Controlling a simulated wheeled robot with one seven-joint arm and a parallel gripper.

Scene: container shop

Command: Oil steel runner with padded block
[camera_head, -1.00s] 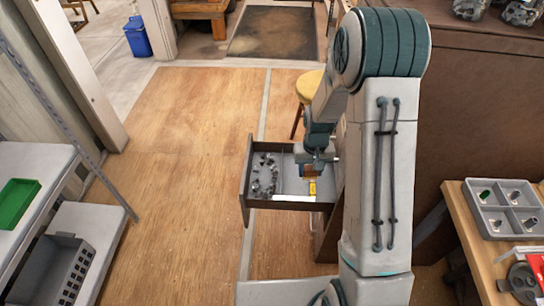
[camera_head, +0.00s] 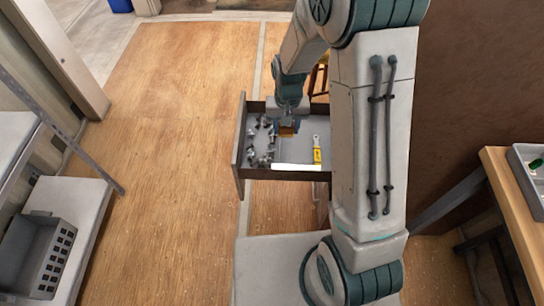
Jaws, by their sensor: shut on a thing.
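My gripper (camera_head: 287,118) points down over the open drawer (camera_head: 240,155). It is shut on the padded block (camera_head: 287,130), a small orange-brown piece with a dark top. The block is above the drawer, left of the yellow tool; I cannot tell whether it touches anything. A bright pale strip (camera_head: 297,167) runs along the drawer's near side and looks like the steel runner. My arm hides the drawer's right end and part of its far side.
Inside the drawer lie several small metal parts (camera_head: 262,140) at left and a yellow tool (camera_head: 317,150). A grey bin (camera_head: 40,255) sits on the left shelf. A workbench (camera_head: 515,205) with a grey tray (camera_head: 530,165) stands at right. The wooden floor left of the drawer is clear.

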